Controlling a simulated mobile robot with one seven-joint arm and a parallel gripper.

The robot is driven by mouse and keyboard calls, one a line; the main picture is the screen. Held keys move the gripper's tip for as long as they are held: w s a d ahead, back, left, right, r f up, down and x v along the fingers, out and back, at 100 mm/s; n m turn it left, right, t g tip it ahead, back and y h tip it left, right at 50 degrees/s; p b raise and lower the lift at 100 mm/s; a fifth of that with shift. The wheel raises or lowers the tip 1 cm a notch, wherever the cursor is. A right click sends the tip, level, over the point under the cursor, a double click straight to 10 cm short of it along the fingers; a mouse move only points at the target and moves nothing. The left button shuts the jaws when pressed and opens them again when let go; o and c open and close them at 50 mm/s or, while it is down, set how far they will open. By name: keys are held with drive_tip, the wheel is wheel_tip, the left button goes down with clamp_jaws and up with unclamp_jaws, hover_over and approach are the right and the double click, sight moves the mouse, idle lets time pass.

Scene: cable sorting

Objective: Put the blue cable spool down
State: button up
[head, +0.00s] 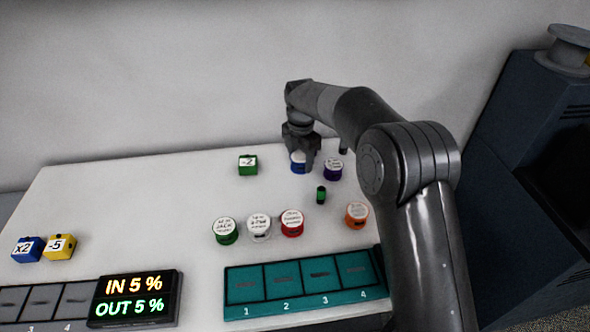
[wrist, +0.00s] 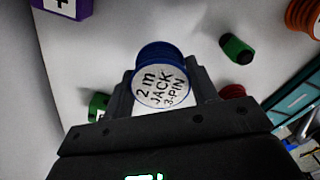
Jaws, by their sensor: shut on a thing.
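The blue cable spool (wrist: 163,70) has a white label reading "2 m JACK 3-PIN" and a blue rim in the wrist view. It sits between the two fingers of my gripper (wrist: 160,92), which is shut on it. In the head view my gripper (head: 300,153) points down over the back of the white table, with the blue spool (head: 298,167) at its fingertips. I cannot tell whether the spool touches the table. The fingers partly hide it in the head view.
A dark purple white-topped piece (head: 333,171) stands close right of the blue spool. A green "-2" block (head: 248,165) stands left, a small green cylinder (head: 321,195) in front. Several spools, including a red one (head: 291,223), stand behind a teal numbered tray (head: 305,310).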

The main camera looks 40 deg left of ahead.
sight(295, 178)
drive_tip(key=shift+s+a+f, duration=0.25)
drive_tip(key=shift+a+f, duration=0.2)
drive_tip(key=shift+a, duration=0.35)
drive_tip(key=shift+f, duration=2.05)
drive_tip(key=o, duration=1)
drive_tip(key=shift+f, duration=0.1)
wheel_tip(295, 178, up, 12)
drive_tip(key=shift+r, duration=0.15)
